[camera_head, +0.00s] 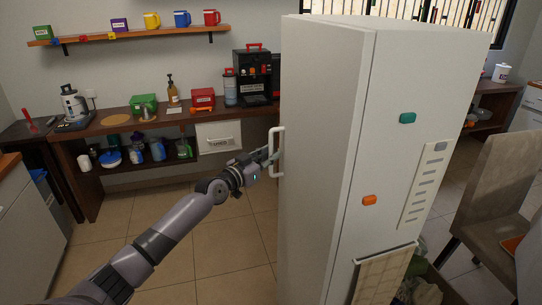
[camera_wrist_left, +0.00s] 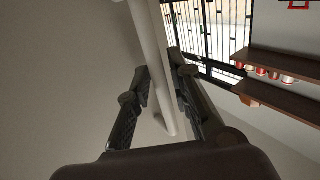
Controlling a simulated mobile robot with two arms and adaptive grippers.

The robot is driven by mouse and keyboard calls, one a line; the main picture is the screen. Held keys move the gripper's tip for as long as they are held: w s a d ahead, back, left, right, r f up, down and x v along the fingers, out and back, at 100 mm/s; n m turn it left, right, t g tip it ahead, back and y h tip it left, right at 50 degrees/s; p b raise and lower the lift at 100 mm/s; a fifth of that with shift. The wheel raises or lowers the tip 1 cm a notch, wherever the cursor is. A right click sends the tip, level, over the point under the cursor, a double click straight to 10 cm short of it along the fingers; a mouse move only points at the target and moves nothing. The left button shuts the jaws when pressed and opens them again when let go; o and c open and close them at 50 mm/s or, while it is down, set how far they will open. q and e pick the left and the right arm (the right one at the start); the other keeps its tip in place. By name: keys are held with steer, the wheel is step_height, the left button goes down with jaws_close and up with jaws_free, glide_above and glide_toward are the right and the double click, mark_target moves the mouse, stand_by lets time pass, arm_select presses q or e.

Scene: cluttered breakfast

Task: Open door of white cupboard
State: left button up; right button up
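The white cupboard (camera_head: 400,160) stands tall at the centre right of the head view. Its door appears shut. A white upright bar handle (camera_head: 274,135) is on its left edge. My left gripper (camera_head: 269,157) is at the handle, about mid-height of the bar. In the left wrist view the pale handle bar (camera_wrist_left: 152,45) runs between the two fingers of my left gripper (camera_wrist_left: 160,75). The fingers stand apart, with a gap visible beside the bar. Whether a finger touches the bar is unclear. My right gripper is not in view.
A wooden counter (camera_head: 125,123) with a coffee machine (camera_head: 255,80) and boxes stands behind, left of the cupboard. A shelf (camera_head: 130,35) with mugs hangs above. A chair (camera_head: 500,190) is at the right. The tiled floor (camera_head: 200,240) left of the cupboard is clear.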

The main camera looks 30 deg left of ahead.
arm_select(q)
steer(key=shift+w, duration=0.3)
steer(key=shift+c, duration=0.2)
jaws_close()
stand_by(0.4)
